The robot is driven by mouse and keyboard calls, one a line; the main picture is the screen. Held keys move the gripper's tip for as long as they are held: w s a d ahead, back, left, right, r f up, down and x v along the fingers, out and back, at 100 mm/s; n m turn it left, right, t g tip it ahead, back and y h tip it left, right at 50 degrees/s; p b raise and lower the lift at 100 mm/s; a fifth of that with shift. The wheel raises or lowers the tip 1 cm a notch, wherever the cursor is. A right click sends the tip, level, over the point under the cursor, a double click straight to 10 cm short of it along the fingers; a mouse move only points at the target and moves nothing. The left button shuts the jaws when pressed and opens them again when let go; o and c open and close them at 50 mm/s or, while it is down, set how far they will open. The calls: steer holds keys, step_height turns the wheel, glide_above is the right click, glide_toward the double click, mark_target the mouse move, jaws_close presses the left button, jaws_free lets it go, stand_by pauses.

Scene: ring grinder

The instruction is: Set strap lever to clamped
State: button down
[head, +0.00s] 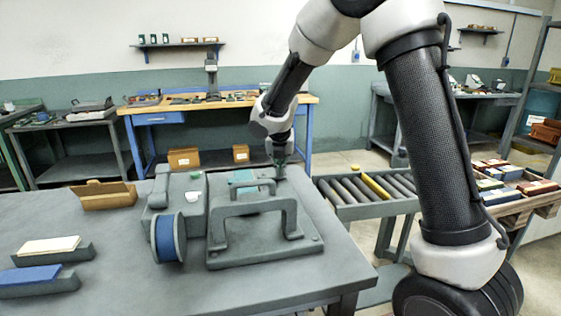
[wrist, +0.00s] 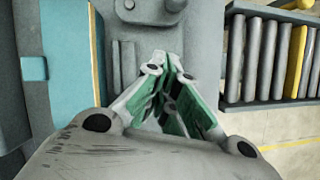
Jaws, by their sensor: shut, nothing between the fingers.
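My gripper (head: 280,163) is shut and empty, pointing down at the far right part of the grey grinder fixture (head: 222,257) on the bench. In the wrist view my gripper (wrist: 169,65) has its green-padded fingers together. A small grey upright bar (wrist: 128,62), possibly the strap lever, stands just left of the fingertips, beside a round grey pivot (wrist: 150,8). I cannot tell whether the fingers touch the bar. A teal block (head: 241,180) lies left of my gripper and also shows in the wrist view (wrist: 67,60). The lever's setting cannot be told.
A grey arched guard (head: 252,207) stands over the fixture front. A blue-rimmed wheel (head: 167,238) and grey housing (head: 180,190) are left of it. A roller conveyor (head: 370,190) lies right of the bench. Trays (head: 45,258) and a cardboard bin (head: 103,197) sit at left.

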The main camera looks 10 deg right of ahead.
steer(key=x, duration=0.6)
steer(key=w, duration=0.3)
steer(key=shift+d+r, duration=0.3)
steer(key=shift+d, duration=0.1)
steer(key=shift+w+d+r, duration=0.1)
steer(key=shift+w, duration=0.3)
